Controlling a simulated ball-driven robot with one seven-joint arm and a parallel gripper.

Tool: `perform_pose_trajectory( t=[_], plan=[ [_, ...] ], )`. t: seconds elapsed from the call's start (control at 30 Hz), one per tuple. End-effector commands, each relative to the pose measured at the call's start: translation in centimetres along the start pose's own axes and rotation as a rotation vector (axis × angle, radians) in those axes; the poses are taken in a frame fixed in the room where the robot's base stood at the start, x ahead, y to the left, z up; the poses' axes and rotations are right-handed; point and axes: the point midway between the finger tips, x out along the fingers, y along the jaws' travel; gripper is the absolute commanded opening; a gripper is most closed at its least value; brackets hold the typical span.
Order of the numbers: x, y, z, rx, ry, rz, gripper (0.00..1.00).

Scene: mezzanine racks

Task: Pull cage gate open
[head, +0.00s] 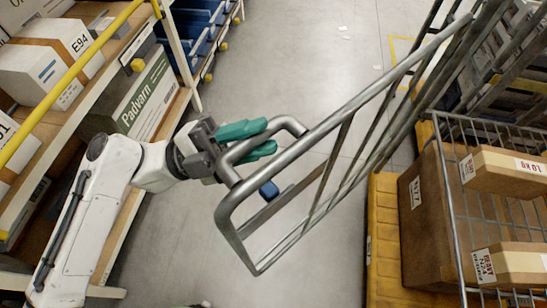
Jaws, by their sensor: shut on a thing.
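The cage gate (345,118) is a grey metal tube frame with thin bars. It stands swung out from the cage (459,215) on the right, its free end reaching toward the picture's middle. A bent tube handle (290,122) sticks out from the gate's near end. My gripper (256,138), with teal fingers, comes from the left on my white arm and is shut on the handle. Part of the fingers is hidden behind the handle tube. A small blue part (268,190) shows below the handle on the gate.
Shelves with cartons (145,100) and a yellow rail (70,82) stand close on the left, near my arm. Blue bins (190,40) are behind. Cartons (505,172) lie in the cage above a yellow base (384,240). Grey floor (290,50) is clear between.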

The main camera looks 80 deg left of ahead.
Motion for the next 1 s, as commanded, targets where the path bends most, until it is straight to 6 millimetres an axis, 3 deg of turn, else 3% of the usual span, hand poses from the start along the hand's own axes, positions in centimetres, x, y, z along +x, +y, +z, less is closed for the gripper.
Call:
perform_pose_trajectory(
  t=[0.2, 0.67, 0.7, 0.77, 1.0],
  plan=[
    [-0.72, -0.51, 1.01, -0.009, 0.012, 0.010, 0.00],
    [-0.83, -0.70, 1.17, -0.012, 0.015, 0.011, 0.00],
    [-0.84, -0.69, 1.17, -0.012, 0.015, 0.011, 0.30],
    [-0.84, -0.69, 1.17, -0.011, 0.015, 0.011, 0.35],
    [-0.90, -0.75, 1.11, -0.010, 0.016, 0.010, 0.35]
  ],
)
